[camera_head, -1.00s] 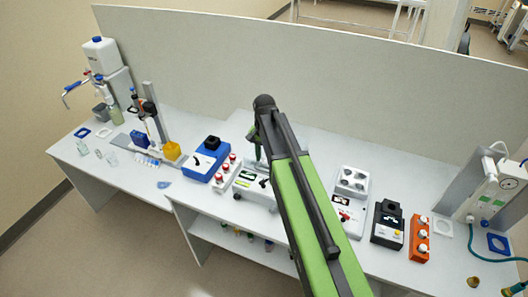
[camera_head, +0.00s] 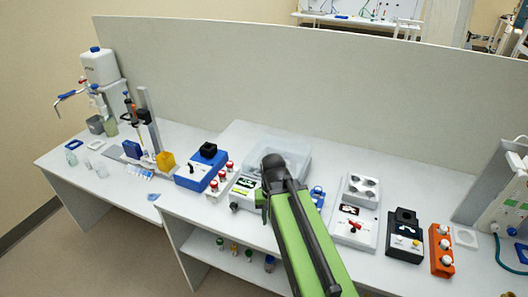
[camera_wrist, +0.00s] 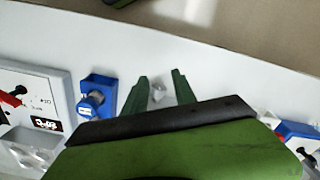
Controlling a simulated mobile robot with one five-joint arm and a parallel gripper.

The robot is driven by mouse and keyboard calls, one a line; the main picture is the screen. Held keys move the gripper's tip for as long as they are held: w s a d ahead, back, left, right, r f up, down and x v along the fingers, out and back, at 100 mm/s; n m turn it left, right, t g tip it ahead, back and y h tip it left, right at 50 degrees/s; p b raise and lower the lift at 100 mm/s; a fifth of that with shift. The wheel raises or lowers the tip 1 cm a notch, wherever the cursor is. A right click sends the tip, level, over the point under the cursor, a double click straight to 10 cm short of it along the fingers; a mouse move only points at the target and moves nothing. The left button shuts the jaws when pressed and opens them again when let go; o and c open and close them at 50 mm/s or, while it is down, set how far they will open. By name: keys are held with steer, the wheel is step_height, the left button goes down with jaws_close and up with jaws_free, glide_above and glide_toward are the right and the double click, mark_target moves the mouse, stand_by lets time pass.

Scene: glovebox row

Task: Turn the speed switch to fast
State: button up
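Several bench devices have levers, and I cannot read which one is the speed switch. A white box (camera_head: 340,238) carries a red lever (camera_head: 355,225); a similar panel (camera_wrist: 30,80) with a red and black lever (camera_wrist: 15,97) and a lit display shows at the left of the wrist view. A blue device (camera_head: 205,160) has a black lever (camera_head: 191,168). Another white device (camera_head: 240,200) is partly behind my arm. My gripper (camera_wrist: 160,80) has its fingers apart in the wrist view, touching no lever; a small clear item (camera_wrist: 158,92) shows between them. The fingertips are mostly hidden in the head view.
A blue holder (camera_wrist: 98,82) with a blue-capped bottle (camera_wrist: 91,104) stands near the fingers. A clear bin (camera_head: 290,150) is behind my arm. Red-capped vials (camera_head: 222,176), a black device (camera_head: 404,240) and an orange rack (camera_head: 440,255) line the bench.

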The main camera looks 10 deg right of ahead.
steer(key=w+r+m+p, duration=0.1)
steer(key=w+r+p, duration=0.1)
steer(key=w+r+m+p, duration=0.1)
steer(key=w+r+p, duration=0.1)
steer(key=w, duration=0.1)
steer(key=w+r+m+p, duration=0.1)
steer(key=w+r+p, duration=0.1)
steer(key=w, duration=0.1)
steer(key=shift+w+d+r+m+p, duration=0.15)
steer(key=shift+r+m+p, duration=0.15)
steer(key=shift+r+m, duration=0.1)
steer(key=w+r+p, duration=0.3)
steer(key=r+p, duration=0.4)
steer(key=w+r+m+p, duration=0.1)
steer(key=w+r+p, duration=0.2)
steer(key=r+p, duration=0.4)
steer(key=shift+w+d, duration=0.3)
steer(key=shift+w, duration=0.05)
